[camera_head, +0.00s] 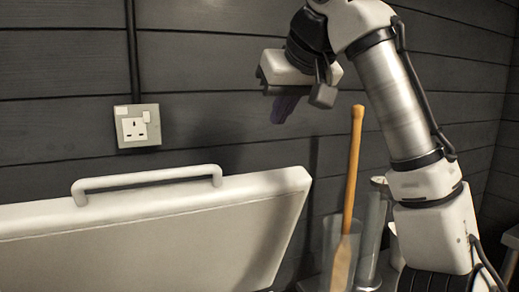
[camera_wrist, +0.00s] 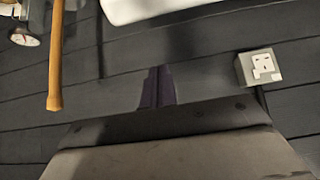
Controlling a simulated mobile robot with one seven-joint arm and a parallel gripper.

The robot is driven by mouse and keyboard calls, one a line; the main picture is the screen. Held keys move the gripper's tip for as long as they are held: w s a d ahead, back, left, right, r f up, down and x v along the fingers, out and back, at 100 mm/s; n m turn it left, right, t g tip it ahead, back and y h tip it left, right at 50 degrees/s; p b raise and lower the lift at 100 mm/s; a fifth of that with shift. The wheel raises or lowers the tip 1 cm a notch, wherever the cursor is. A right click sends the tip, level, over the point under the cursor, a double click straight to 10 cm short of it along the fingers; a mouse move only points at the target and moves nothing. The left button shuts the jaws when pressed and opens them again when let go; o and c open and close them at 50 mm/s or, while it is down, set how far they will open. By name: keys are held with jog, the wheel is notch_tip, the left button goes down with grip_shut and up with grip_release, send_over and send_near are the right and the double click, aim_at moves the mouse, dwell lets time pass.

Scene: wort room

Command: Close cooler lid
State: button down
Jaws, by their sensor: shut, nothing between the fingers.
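The white cooler lid (camera_head: 160,228) stands raised and tilted in the lower left of the head view, with a white bar handle (camera_head: 150,178) along its upper edge. A white edge, apparently the lid (camera_wrist: 150,8), shows at the top of the wrist view. My gripper (camera_head: 283,112) is in the upper middle of the head view, above and to the right of the handle, clear of the lid. Its dark purple fingers (camera_wrist: 158,72) are shut together and empty in the wrist view. The cooler's body is not in sight.
A long wooden paddle (camera_head: 353,170) stands upright in a clear container right of the lid, below my arm. A metal cylinder (camera_head: 372,235) stands beside it. A wall socket (camera_head: 137,126) is above the lid on the dark plank wall. A round gauge (camera_wrist: 24,38) shows at the wrist view's upper left.

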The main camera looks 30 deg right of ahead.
jog(key=w+f, duration=0.1)
jog(key=f, duration=0.1)
jog(key=w+f, duration=0.1)
jog(key=f, duration=0.2)
jog(key=w+d+f, duration=0.1)
jog(key=f, duration=0.2)
jog(key=shift+w+f, duration=0.2)
jog(key=shift+w, duration=0.2)
jog(key=shift+s+a+f, duration=0.15)
jog(key=shift+s+f, duration=0.05)
jog(key=shift+s, duration=0.15)
jog(key=shift+f, duration=0.1)
